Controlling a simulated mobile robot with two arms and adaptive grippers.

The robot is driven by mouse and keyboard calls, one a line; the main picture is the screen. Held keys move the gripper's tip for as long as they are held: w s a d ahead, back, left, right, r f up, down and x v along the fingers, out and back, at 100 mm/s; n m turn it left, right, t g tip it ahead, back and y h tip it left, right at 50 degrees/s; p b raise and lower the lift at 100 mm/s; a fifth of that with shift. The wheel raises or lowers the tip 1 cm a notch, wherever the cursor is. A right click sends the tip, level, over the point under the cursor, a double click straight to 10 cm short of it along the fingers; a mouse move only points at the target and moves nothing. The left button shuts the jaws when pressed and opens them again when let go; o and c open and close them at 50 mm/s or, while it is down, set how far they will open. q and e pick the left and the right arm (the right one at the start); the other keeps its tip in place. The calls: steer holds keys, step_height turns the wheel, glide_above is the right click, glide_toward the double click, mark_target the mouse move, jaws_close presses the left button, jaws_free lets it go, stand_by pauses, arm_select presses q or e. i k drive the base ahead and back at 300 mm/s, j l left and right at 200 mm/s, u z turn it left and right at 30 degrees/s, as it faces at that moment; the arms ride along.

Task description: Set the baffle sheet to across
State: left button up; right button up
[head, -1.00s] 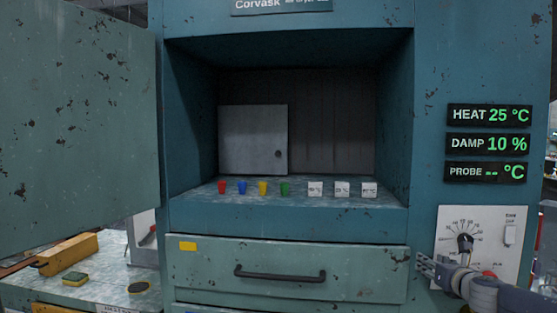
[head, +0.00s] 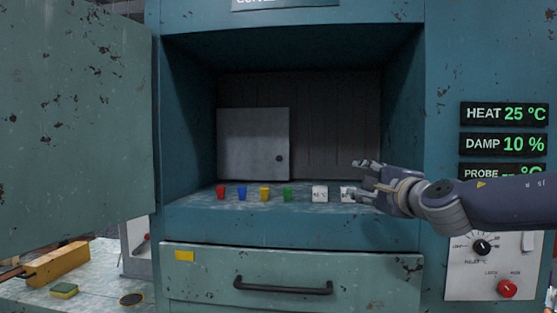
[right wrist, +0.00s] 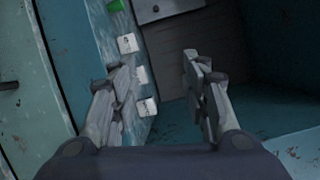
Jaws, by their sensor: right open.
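The baffle sheet (head: 253,143) is a flat grey panel at the left of the back wall inside the open chamber. It has a small dark knob or hole near its right edge. Part of it also shows at the top of the right wrist view (right wrist: 170,9). My right gripper (head: 358,176) is open and empty at the right side of the chamber mouth, to the right of the sheet and apart from it. In the right wrist view its fingers (right wrist: 154,72) stand wide apart, pointing towards the chamber's inside. My left gripper is not in view.
An open door (head: 75,120) stands at left. A closed drawer (head: 285,268) lies below.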

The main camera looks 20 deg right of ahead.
mark_target(253, 144)
steer(key=i+l, duration=0.15)
steer(key=i, duration=0.4)
steer(key=i+l, duration=0.1)
steer(key=i, duration=0.45)
steer(key=i+l, duration=0.15)
steer(key=i, duration=0.35)
